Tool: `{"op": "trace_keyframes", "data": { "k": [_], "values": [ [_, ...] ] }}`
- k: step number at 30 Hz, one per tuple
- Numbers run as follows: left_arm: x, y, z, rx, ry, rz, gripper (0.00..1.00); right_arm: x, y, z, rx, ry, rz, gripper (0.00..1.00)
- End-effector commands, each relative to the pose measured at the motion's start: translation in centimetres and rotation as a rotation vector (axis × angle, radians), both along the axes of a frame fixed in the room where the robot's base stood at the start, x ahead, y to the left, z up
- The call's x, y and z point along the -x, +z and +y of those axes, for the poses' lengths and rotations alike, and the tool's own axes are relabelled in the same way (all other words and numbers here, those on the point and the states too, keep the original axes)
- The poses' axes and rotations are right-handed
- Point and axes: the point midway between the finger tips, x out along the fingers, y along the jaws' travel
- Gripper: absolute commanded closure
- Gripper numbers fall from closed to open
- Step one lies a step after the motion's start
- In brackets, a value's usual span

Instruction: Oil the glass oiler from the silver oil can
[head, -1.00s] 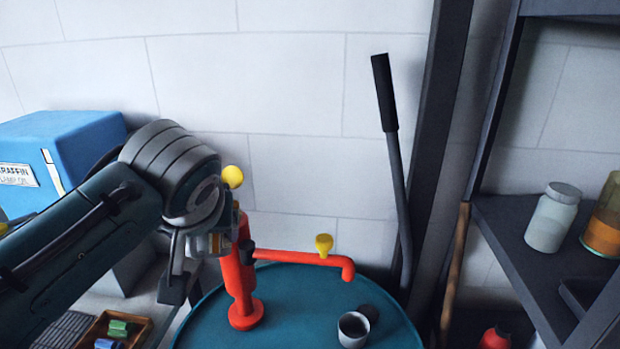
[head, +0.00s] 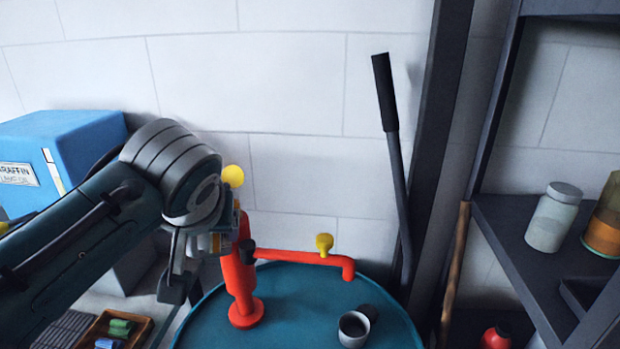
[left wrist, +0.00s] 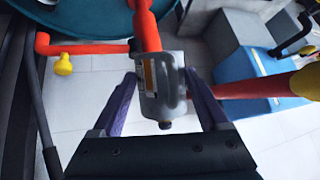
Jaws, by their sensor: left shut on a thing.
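My left gripper (left wrist: 164,88) is shut on a small silver can (left wrist: 174,101) with an orange label, one finger on each side of it. In the head view the can (head: 224,243) is mostly hidden by my left wrist, right beside the red pump (head: 241,285). I cannot tell whether the can touches the pump. Its small dark cap points towards the gripper's palm in the left wrist view. I cannot pick out a glass oiler with certainty. My right gripper is not in view.
The pump stands on a teal drum (head: 290,310) with a grey cup (head: 353,328) on top. A dark lever (head: 391,130) leans by a post. A shelf (head: 500,225) at right holds a pale jar (head: 553,217) and an amber vessel (head: 606,237). A blue box (head: 70,150) is at left.

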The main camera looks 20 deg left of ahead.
Motion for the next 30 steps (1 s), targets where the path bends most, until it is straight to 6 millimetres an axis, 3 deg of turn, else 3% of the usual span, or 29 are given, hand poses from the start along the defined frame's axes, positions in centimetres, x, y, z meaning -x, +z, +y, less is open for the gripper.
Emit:
{"op": "trace_keyframes", "data": {
  "k": [12,30],
  "values": [
    [-0.1,1.0,0.0,0.017,0.0,0.041,1.0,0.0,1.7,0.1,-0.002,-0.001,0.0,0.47],
    [-0.1,0.8,0.0,0.018,-0.001,0.045,1.0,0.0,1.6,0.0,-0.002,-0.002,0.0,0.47]
  ]
}}
